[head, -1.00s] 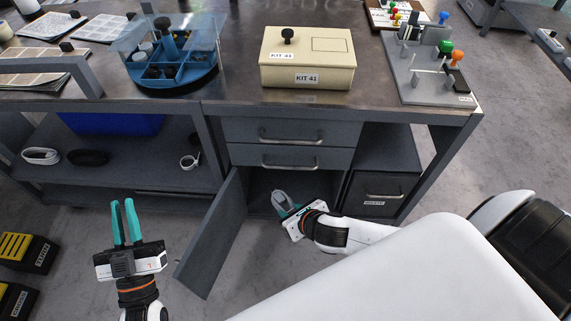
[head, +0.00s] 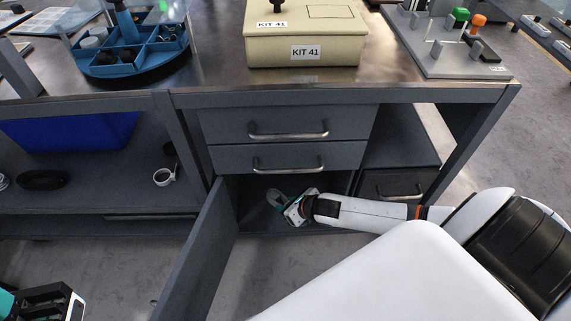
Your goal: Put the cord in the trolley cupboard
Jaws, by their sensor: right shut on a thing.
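The cord (head: 275,197), a small grey loop, is in the fingers of my right gripper (head: 284,207). My right gripper is shut on it, inside the open trolley cupboard (head: 246,190) under the two drawers. I cannot tell whether the cord touches the cupboard floor. The cupboard door (head: 205,255) stands swung open to the left.
Drawers with bar handles (head: 288,130) sit just above the cupboard opening. A smaller drawer unit (head: 395,186) is at its right. A black coil (head: 42,180) and a white ring-shaped item (head: 164,177) lie on the left lower shelf. The cream KIT 41 box (head: 305,50) stands on top.

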